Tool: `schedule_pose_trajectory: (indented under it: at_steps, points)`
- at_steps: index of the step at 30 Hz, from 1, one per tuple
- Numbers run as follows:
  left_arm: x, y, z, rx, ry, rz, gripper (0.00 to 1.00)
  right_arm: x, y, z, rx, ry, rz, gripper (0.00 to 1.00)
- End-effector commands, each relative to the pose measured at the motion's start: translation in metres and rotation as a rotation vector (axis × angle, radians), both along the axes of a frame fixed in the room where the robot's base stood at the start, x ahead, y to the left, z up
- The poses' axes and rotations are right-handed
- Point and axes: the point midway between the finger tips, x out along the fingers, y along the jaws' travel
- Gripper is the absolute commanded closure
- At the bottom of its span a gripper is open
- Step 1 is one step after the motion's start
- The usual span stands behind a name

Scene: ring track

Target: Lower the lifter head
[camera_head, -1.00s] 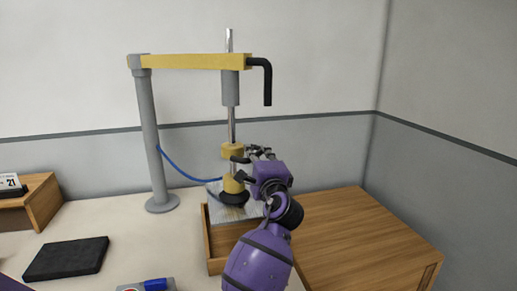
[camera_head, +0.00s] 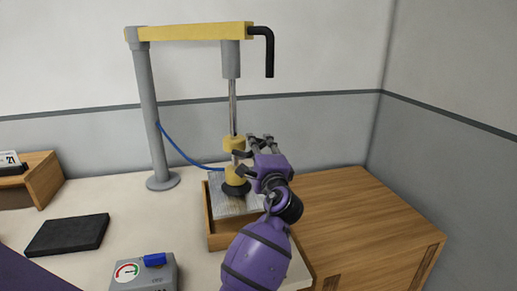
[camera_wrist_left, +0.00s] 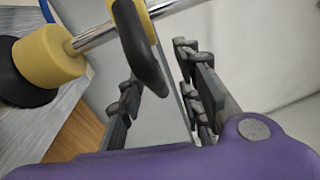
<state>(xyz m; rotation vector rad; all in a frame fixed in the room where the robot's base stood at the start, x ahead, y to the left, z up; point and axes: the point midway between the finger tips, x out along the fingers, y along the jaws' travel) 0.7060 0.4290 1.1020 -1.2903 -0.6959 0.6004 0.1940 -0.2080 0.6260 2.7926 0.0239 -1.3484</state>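The lifter head has a yellow upper collar (camera_head: 234,143), a yellow lower body (camera_head: 235,175) and a black cup (camera_head: 236,188). It hangs on a silver rod (camera_head: 233,105). The cup is on or just above a silvery plate (camera_head: 226,207); contact is unclear. My left gripper (camera_head: 257,150) is at the right side of the head. My right gripper is not in view.
A grey post (camera_head: 152,120) carries the yellow beam (camera_head: 190,33), with a blue hose (camera_head: 185,153). The plate sits in a wooden tray (camera_head: 222,242). A gauge box (camera_head: 145,272) and black pad (camera_head: 68,234) lie left. A wooden cabinet (camera_head: 350,220) stands right.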

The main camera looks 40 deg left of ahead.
Motion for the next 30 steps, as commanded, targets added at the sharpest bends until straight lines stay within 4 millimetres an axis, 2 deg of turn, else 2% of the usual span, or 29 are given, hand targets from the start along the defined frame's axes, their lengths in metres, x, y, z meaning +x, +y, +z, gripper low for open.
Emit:
schedule_pose_trajectory:
  at_steps: [5,15,20,30]
  points:
    - [-0.007,-0.009,-0.002,-0.001,0.000,-0.002,0.68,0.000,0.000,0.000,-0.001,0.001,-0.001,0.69]
    - [-0.053,-0.061,-0.012,-0.002,0.001,-0.002,0.68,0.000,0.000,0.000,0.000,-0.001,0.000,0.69]
    - [-0.070,-0.079,-0.014,-0.001,0.000,-0.002,0.68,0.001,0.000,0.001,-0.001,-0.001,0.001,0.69]
    - [-0.079,-0.089,-0.015,0.000,0.000,0.000,0.68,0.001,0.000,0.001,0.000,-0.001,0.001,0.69]
